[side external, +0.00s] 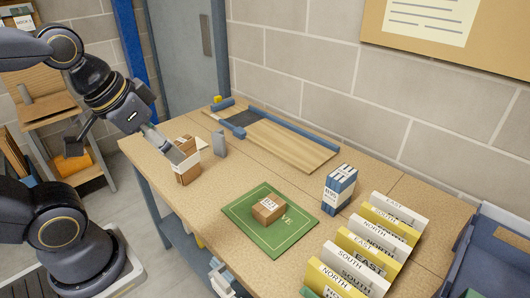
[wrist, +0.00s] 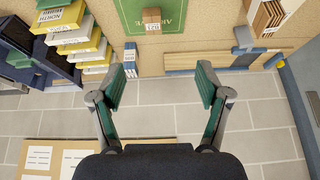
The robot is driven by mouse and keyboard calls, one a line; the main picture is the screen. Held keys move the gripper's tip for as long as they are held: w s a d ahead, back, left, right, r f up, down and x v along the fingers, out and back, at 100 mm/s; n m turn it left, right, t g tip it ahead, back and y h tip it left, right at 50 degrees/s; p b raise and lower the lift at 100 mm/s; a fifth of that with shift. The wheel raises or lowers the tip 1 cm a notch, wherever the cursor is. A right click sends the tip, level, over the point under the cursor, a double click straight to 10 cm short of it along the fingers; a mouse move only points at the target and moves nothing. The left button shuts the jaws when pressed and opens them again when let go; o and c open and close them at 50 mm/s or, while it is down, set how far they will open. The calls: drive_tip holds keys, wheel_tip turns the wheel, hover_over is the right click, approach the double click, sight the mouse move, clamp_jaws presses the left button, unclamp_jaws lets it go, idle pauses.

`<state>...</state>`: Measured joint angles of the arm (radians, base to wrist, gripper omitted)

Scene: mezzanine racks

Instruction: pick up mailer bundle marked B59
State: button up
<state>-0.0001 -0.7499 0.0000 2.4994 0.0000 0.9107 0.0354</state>
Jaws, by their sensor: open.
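Two upright bundles stand on the cork-topped bench. One is a blue-and-white bundle (side external: 339,188) right of the green mat, with a printed label; it also shows in the wrist view (wrist: 130,60). The other is a brown bundle (side external: 187,172) with a white band at the bench's left end, seen at the upper right in the wrist view (wrist: 266,20). I cannot read B59 for certain on either. My gripper (side external: 118,145) is open and empty, at the bench's left end. In the wrist view its fingers (wrist: 166,84) are spread, with nothing between them.
A small labelled brown carton (side external: 269,209) sits on the green mat (side external: 247,229). Yellow and white direction-marked dividers (side external: 366,240) stand at the right front. A wooden board with blue edging (side external: 285,143) lies at the back. A small grey block (side external: 219,143) stands near the brown bundle.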

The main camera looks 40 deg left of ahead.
drive_tip(key=w+a+r+m, duration=0.1)
drive_tip(key=w+a+r, duration=0.3)
drive_tip(key=w+r, duration=0.4)
drive_tip(key=n+g, duration=0.4)
drive_tip(key=g, duration=0.2)
hover_over(181, 140)
wheel_tip(181, 140, down, 15)
wheel_tip(181, 140, down, 10)
drive_tip(key=shift+d+f, duration=0.15)
drive_tip(key=shift+f, duration=3.25)
